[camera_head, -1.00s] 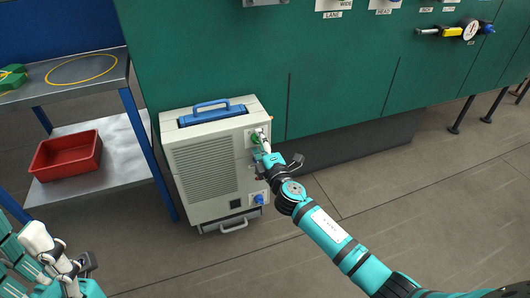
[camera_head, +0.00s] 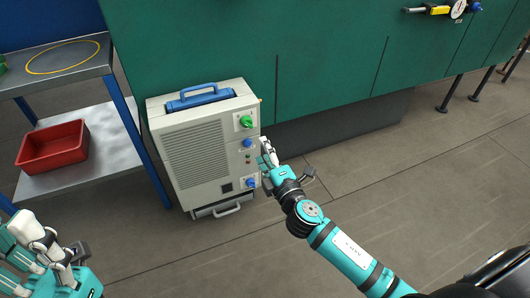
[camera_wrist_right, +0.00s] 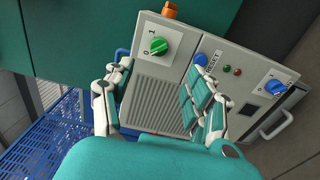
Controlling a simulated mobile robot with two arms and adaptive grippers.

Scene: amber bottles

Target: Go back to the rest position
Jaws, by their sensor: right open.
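My right gripper (camera_head: 268,158) is open and empty, just right of the front face of a beige machine (camera_head: 200,150) in the head view. The right wrist view shows its two fingers (camera_wrist_right: 160,105) spread apart with the machine's panel beyond them. The green knob (camera_head: 246,121) is uncovered; it also shows in the right wrist view (camera_wrist_right: 158,46). My left gripper (camera_head: 58,262) is at the lower left of the head view, and I cannot tell whether it is open or shut.
A blue-legged shelf (camera_head: 130,135) stands left of the machine, with a red bin (camera_head: 53,147) on its lower level. The grey floor (camera_head: 440,190) at the right is clear.

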